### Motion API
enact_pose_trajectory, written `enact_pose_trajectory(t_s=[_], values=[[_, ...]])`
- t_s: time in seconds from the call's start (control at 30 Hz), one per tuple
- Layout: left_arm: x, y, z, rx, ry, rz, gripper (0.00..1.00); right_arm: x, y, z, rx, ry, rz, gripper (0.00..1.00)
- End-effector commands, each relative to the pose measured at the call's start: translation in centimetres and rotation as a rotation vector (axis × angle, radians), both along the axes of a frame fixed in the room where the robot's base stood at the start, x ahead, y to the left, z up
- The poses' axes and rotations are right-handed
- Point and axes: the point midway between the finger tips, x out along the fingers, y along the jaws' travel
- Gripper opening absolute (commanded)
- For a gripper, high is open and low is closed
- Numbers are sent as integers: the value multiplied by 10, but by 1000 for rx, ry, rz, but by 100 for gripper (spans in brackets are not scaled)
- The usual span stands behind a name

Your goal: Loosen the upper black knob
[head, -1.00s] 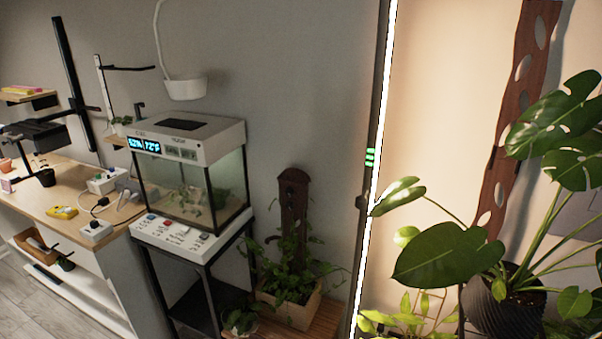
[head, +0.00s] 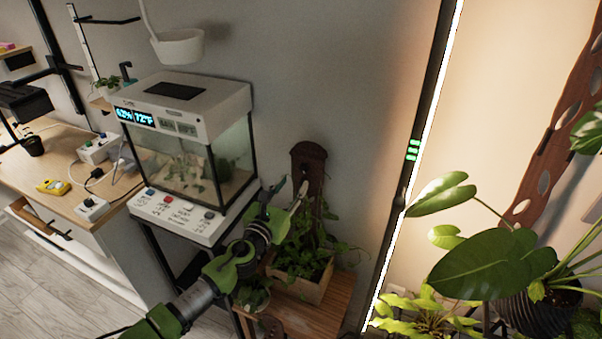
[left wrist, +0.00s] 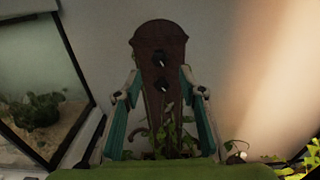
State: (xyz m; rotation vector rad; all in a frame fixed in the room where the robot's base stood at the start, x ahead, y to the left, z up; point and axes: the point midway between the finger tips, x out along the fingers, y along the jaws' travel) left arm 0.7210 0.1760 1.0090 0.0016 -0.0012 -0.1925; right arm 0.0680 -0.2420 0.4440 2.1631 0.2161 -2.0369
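The dark brown wooden post (head: 310,162) stands upright in a planter against the wall. In the left wrist view the post (left wrist: 160,38) carries two black knobs, the upper black knob (left wrist: 160,56) and a lower black knob (left wrist: 162,84). My left gripper (head: 291,190) is in front of the post in the head view. In the left wrist view my left gripper (left wrist: 159,76) is open, with one finger to each side of the post and nothing between them that it grips. The knobs are too small to make out in the head view. My right gripper is not in view.
Trailing leaves (head: 305,250) fill the wooden planter (head: 312,289) around the post's foot. A glass terrarium (head: 190,160) on a stand is left of the post. A bright light strip (head: 420,165) and a large-leaved plant (head: 490,265) are at the right.

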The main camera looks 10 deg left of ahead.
Motion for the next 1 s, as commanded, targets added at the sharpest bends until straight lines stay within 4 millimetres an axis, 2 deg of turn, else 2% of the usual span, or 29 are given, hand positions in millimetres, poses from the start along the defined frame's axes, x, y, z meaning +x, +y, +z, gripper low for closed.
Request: enact_pose_trajectory(t_s=[0.1, 0.3, 0.5, 0.77, 0.9, 1.0], values=[[25, -5, -2, -2, -1, 1, 37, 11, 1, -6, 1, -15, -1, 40], [53, -11, -2, -2, -1, 0, 37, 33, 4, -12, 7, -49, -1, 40], [64, -13, -1, -2, 1, 0, 37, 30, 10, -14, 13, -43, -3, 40], [64, -13, -1, -2, 1, -1, 37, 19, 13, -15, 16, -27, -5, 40], [64, -13, -1, -2, 1, -1, 1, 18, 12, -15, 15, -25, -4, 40], [64, -13, -1, -2, 1, -1, 0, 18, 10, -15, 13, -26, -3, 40]])
